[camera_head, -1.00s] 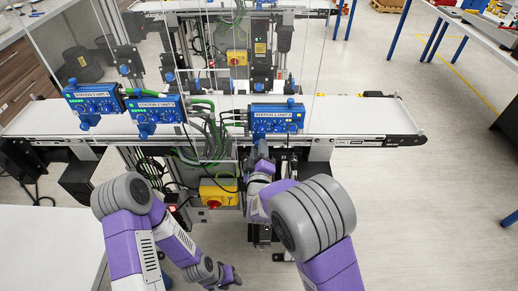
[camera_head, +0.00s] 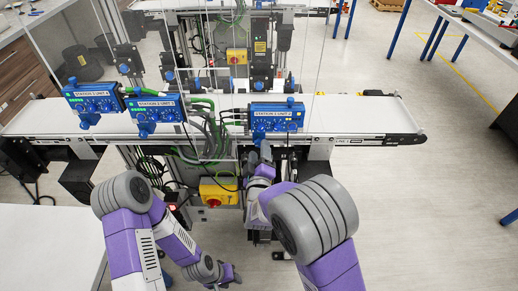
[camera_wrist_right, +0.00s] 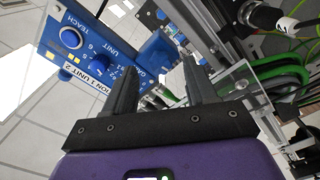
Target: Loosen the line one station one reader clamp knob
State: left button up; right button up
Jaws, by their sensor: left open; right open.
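A blue reader unit (camera_head: 276,117) stands on the near conveyor's front edge. In the right wrist view the unit (camera_wrist_right: 60,48) reads STATION 1 UNIT 2 and has a round blue knob (camera_wrist_right: 97,65) on its panel. A larger blue knob-like part (camera_wrist_right: 158,48) shows beyond and between my right fingertips; whether it is the clamp knob I cannot tell. My right gripper (camera_wrist_right: 158,65) is open, with nothing seen between its fingers. In the head view my right gripper (camera_head: 263,150) is just below the unit, its tips partly hidden. My left gripper (camera_head: 232,277) is open and low, away from the conveyor.
Two more blue units (camera_head: 93,99) (camera_head: 156,110) stand to the left along the conveyor (camera_head: 350,115). Green and grey cables hang between the units. A yellow box with a red button (camera_head: 218,192) is below the belt.

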jog(key=s, duration=0.5)
jog(key=shift+s, duration=0.35)
jog(key=s+d+f+m+g, duration=0.2)
jog(key=d+f+m+g, duration=0.15)
jog(key=f, duration=0.65)
jog(key=s+d+f+m+g, duration=0.2)
jog(key=d+f+g, duration=0.25)
jog(key=f, duration=0.65)
jog(key=s+f+m+g+y, duration=0.2)
jog(key=s+f+m+g, duration=0.2)
jog(key=s, duration=0.5)
jog(key=s+d+f+m+g+y, duration=0.1)
jog(key=s+f+m+g, duration=0.3)
jog(key=s+f, duration=0.4)
jog(key=shift+s+d+g+y, duration=0.3)
jog(key=shift+s+g+y, duration=0.3)
jog(key=shift+s+g, duration=0.15)
